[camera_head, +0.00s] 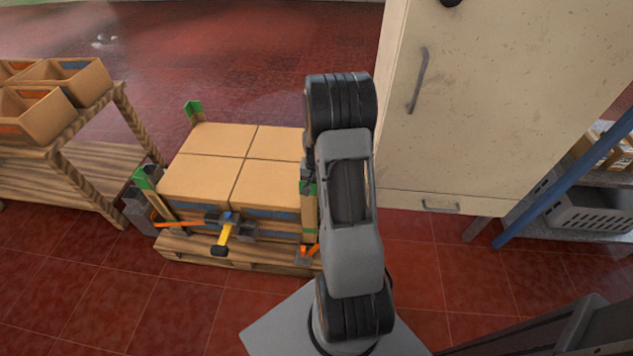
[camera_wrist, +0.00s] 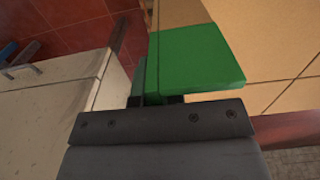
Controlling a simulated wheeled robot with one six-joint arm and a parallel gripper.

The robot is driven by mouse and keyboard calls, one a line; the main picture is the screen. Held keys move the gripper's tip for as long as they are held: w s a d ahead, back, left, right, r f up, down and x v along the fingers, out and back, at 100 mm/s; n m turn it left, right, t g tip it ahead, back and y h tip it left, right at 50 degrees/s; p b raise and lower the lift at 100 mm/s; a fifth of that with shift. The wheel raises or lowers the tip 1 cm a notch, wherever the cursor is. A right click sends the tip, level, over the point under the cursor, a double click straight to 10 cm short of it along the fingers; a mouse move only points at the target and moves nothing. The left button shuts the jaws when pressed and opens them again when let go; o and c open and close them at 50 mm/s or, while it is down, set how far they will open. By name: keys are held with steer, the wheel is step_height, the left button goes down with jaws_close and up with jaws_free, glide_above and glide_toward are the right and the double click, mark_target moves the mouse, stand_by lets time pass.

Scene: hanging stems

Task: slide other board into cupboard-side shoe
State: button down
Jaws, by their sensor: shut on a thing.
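My gripper (camera_wrist: 160,100) is shut on the green top end (camera_wrist: 197,57) of an upright corner board. In the head view this green end (camera_head: 308,187) shows beside my arm, and the pale board (camera_head: 310,218) runs down along the right front corner of the carton stack. An orange and grey fitting (camera_head: 307,252), perhaps the cupboard-side shoe, is at its foot; whether the board sits in it I cannot tell. Another green-topped board (camera_head: 147,180) stands at the left front corner. My arm hides most of my gripper in the head view.
The cartons (camera_head: 205,170) stand on a wooden pallet (camera_head: 200,252). An orange strap with a yellow-handled ratchet (camera_head: 226,232) crosses their front. A cream cupboard (camera_head: 470,110) is close on the right. A bench with open boxes (camera_head: 35,115) is at the left.

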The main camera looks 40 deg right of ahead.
steer(key=shift+f+b, duration=1.3)
steer(key=shift+f, duration=0.85)
steer(key=shift+f+b, duration=0.45)
steer(key=shift+f, duration=0.25)
steer(key=c, duration=1.2)
jaws_free()
steer(key=shift+r, duration=0.1)
